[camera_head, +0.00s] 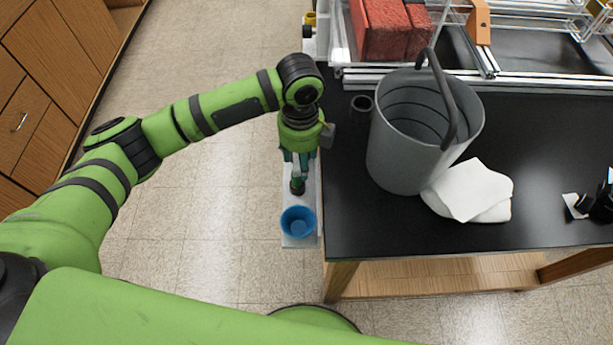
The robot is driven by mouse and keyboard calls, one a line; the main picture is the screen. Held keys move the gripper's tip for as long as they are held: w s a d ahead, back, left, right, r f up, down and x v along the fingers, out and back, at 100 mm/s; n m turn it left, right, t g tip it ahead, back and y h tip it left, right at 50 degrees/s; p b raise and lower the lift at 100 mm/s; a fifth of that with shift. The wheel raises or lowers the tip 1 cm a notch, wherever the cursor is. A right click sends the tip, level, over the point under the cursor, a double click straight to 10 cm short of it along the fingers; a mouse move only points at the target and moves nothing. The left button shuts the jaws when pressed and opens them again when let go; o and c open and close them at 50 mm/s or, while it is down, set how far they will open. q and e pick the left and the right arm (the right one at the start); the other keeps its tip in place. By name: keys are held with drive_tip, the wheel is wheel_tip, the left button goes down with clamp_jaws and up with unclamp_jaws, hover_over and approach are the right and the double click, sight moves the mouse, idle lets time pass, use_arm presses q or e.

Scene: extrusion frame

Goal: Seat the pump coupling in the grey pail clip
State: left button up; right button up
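The grey pail (405,150) stands upright on the black tabletop, its dark handle (443,95) raised over its right side. A small dark ring (353,106) is at the pail's upper left; it may be the clip, but I cannot tell whether it joins the pail. My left gripper (298,178) points down left of the table edge, over a narrow pale ledge. A small dark piece (297,188) shows at its fingertips; I cannot tell whether it is the pump coupling or part of the fingers. My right gripper is not in view.
A blue cup (298,223) is on the pale ledge (303,241) below my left gripper. A white cloth (470,192) lies right of the pail. Red blocks (385,30) and metal rails (410,84) are behind. The front tabletop (380,225) is clear.

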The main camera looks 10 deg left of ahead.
sight(295, 173)
use_arm(q)
drive_tip(key=shift+a+f, duration=0.15)
drive_tip(key=shift+f, duration=0.3)
drive_tip(key=f, duration=0.1)
drive_tip(key=f+p, duration=0.1)
drive_tip(key=a, duration=0.1)
drive_tip(key=shift+s+a+f+p, duration=0.1)
drive_tip(key=shift+s+f+p, duration=0.25)
drive_tip(key=shift+f+p, duration=0.05)
wheel_tip(295, 173, down, 2)
drive_tip(key=shift+w+f, duration=0.1)
drive_tip(key=shift+f, duration=0.5)
drive_tip(key=shift+c, duration=0.8)
clamp_jaws()
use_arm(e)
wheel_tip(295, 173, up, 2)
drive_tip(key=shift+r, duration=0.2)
